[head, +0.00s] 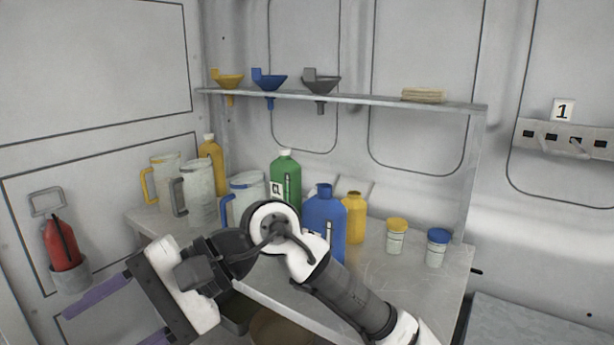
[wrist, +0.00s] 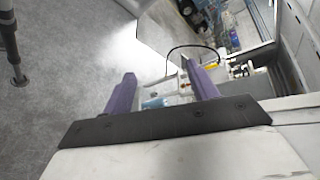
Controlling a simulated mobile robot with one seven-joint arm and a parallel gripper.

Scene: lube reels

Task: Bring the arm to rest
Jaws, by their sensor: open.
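My gripper (head: 112,318) is at the lower left of the head view, in front of the workbench's left end. Its two purple fingers stand wide apart with nothing between them. In the wrist view my gripper (wrist: 162,92) also shows open and empty, with grey floor and some blurred items far beyond it. My arm is folded, its elbow in front of the bench and covering part of the bottles behind.
The workbench (head: 440,285) holds jugs, a green bottle (head: 286,170), a blue bottle (head: 322,222) and two small jars. Funnels stand on the shelf (head: 380,101) above. A red extinguisher-like container (head: 62,246) hangs on the left wall. Open floor (wrist: 70,95) shows in the wrist view.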

